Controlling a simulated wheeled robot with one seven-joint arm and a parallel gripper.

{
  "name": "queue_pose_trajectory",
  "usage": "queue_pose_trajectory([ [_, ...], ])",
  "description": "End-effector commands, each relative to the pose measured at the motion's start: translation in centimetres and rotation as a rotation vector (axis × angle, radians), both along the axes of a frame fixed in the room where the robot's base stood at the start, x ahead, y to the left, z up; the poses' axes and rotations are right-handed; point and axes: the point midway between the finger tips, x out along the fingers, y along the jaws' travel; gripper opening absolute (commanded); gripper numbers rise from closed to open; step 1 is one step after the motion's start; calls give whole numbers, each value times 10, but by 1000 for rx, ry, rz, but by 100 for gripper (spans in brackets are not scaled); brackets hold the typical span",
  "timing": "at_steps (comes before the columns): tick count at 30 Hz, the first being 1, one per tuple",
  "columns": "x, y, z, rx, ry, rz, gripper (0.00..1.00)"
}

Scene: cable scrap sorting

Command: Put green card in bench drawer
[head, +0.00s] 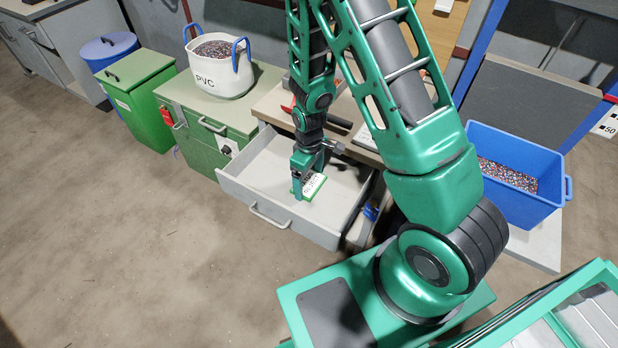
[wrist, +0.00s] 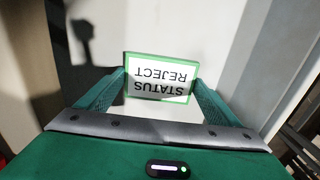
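The green card (head: 315,184) has a green border and a white face. In the wrist view the card (wrist: 160,78) reads "STATUS REJECT", upside down. My gripper (head: 302,188) points down over the open bench drawer (head: 250,187). Its two fingers (wrist: 160,88) meet the card's left and right edges, so it is shut on the card. The card appears inside the drawer's outline, near the front wall. Whether it touches the drawer floor I cannot tell. The drawer is pulled well out and its visible floor is bare.
A green cabinet (head: 205,125) with a white PVC bag (head: 222,75) stands left of the drawer. A blue bin (head: 520,205) of granules stands at the right. Red-handled tools (head: 288,108) lie on the bench top behind. Floor in front of the drawer is clear.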

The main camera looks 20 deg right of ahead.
Motion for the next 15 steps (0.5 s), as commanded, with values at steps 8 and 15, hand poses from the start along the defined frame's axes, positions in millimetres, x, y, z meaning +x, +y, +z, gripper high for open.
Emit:
queue_pose_trajectory([
  [8, 0, 0, 0, 0, 0, 0, 100],
  [15, 1, 0, 15, 1, -3, -1, 100],
])
